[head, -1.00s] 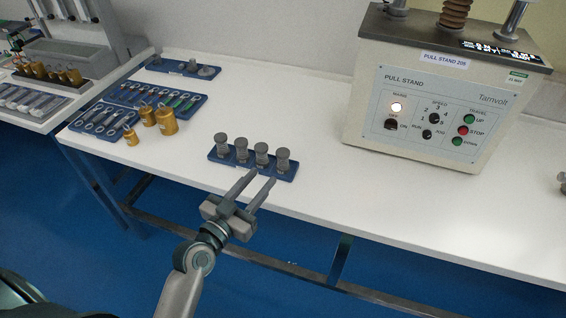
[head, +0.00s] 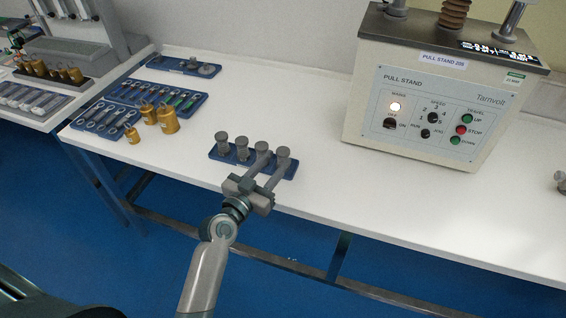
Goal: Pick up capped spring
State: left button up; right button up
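Several grey capped springs stand upright in a row on a blue tray (head: 214,156) near the table's front edge. The two left ones (head: 223,144) (head: 242,148) show clearly. The caps of the third (head: 262,147) and the rightmost (head: 283,152) show above my fingers, which hide much of their bodies. My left gripper (head: 274,166) reaches in from the front, its fingers spread and pointing at these two. I cannot tell whether the fingers touch a spring. Nothing is visibly held between them. My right gripper is not in view.
Gold weights (head: 167,119) stand to the left beside blue trays of small parts (head: 185,103). A further blue tray (head: 176,65) lies at the back. The pull stand (head: 425,110) stands on the right. White table surface (head: 310,110) is clear between them.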

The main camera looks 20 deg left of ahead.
aim_at(283, 153)
pick_arm(q)
jog(key=x, duration=0.3)
jog(key=shift+w+f+p, duration=0.15)
jog(key=shift+f+p, duration=0.15)
jog(key=shift+p, duration=0.05)
jog(key=shift+w+d+f, duration=0.1)
jog(key=shift+w+d, duration=0.15)
jog(key=shift+w, duration=0.35)
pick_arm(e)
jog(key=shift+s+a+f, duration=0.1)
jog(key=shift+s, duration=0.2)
pick_arm(q)
jog(key=shift+c, duration=0.3)
jog(key=c, duration=0.8)
jog(key=shift+o, duration=0.2)
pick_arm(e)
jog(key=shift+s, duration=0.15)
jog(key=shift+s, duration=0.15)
